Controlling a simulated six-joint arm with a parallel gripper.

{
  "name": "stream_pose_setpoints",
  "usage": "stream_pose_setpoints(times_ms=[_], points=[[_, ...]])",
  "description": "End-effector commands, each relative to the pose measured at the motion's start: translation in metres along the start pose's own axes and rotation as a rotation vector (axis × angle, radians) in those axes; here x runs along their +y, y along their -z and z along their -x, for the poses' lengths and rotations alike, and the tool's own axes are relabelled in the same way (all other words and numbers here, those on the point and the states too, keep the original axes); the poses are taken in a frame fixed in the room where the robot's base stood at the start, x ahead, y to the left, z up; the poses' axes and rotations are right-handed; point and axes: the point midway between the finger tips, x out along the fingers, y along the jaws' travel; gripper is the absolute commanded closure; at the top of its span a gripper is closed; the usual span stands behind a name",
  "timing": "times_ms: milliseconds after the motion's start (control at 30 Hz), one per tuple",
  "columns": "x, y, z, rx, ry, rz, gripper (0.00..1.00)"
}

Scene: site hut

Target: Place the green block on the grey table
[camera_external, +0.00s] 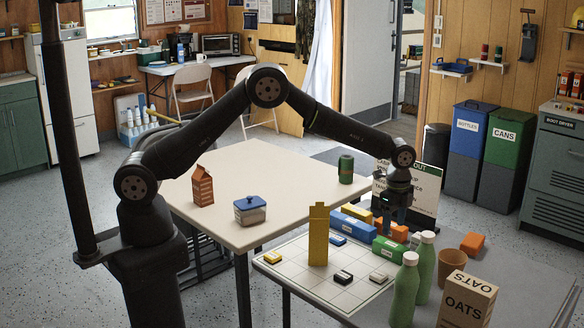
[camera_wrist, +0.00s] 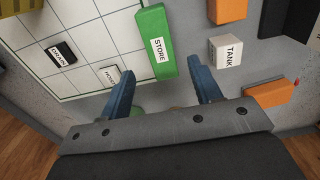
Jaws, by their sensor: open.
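The green block (camera_external: 385,249) lies at the right edge of the white grid board, on the lower table. In the wrist view the green block (camera_wrist: 152,25) carries a STORE label and lies just ahead of my fingertips. I cannot tell whether it rests partly on the board. The grey table (camera_external: 520,285) spreads out to the right of the board, and its grey top (camera_wrist: 190,35) also shows right of the block. My gripper (camera_external: 394,226) points down above the block area. In the wrist view its blue fingers (camera_wrist: 165,76) are apart with nothing held between them.
The grid board (camera_external: 300,262) holds a tall yellow block (camera_external: 319,236) and small labelled blocks. A blue block (camera_external: 352,227) and orange blocks (camera_external: 472,244) lie nearby. Green bottles (camera_external: 405,292), a brown cup (camera_external: 450,266) and an oats box (camera_external: 466,300) stand on the grey table.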

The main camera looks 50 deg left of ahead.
Motion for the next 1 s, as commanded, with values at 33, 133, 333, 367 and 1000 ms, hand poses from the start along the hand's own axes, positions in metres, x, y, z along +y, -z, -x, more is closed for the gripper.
stream_pose_setpoints(times_ms=[33, 133, 333, 367, 1000], points=[[0.0, 0.0, 0.01, 0.002, 0.003, 0.0, 0.42], [0.0, 0.0, 0.025, 0.001, 0.002, 0.0, 0.42], [0.0, 0.0, 0.039, 0.0, 0.0, 0.0, 0.42], [0.0, 0.0, 0.04, 0.0, 0.0, 0.0, 0.42], [0.001, 0.0, -0.001, -0.002, -0.003, 0.0, 0.42]])
